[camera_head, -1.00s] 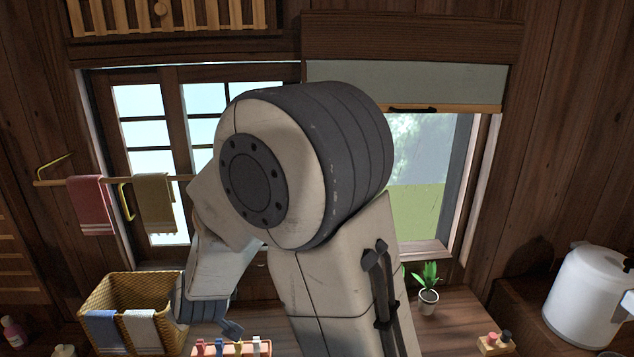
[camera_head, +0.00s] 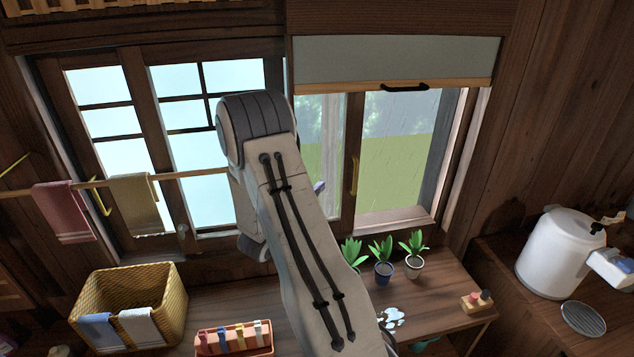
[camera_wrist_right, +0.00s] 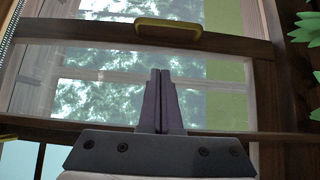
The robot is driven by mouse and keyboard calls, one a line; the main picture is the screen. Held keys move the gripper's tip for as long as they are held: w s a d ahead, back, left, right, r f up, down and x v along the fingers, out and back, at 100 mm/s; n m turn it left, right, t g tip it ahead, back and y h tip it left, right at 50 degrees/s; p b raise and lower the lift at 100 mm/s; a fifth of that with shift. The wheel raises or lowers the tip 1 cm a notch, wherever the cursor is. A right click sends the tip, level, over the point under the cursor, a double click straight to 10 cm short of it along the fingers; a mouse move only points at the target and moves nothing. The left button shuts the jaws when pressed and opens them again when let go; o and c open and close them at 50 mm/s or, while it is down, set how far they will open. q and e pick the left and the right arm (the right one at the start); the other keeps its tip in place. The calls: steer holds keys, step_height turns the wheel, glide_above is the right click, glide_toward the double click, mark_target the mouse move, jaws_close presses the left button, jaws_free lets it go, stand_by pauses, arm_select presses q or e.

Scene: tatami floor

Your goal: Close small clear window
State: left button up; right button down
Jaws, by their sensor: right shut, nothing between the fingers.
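The small clear window (camera_head: 327,147) is at centre right in the head view. Its wooden-framed sash has an upright yellow handle (camera_head: 354,176) on its right stile. Right of that stile, the frame shows an outdoor view with rain streaks. My right gripper shows mainly as a fingertip (camera_head: 319,187), mostly hidden behind my arm, in front of the sash. In the right wrist view, the gripper (camera_wrist_right: 160,75) is shut and empty, pointing at the clear pane (camera_wrist_right: 105,90). The yellow handle (camera_wrist_right: 167,27) is beyond the fingertips, apart from them. My left gripper is not in view.
A blind (camera_head: 395,60) covers the window's top. A towel rail (camera_head: 160,176), basket (camera_head: 130,290) and red tray (camera_head: 234,340) are left. A white cooker (camera_head: 555,250) stands right.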

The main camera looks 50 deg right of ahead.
steer(key=d+p, duration=0.1)
steer(key=d, duration=0.4)
steer(key=w+d+p, duration=0.1)
steer(key=d, duration=0.1)
steer(key=shift+d+p, duration=0.3)
steer(key=shift+w+d, duration=0.1)
steer(key=shift+d, duration=0.35)
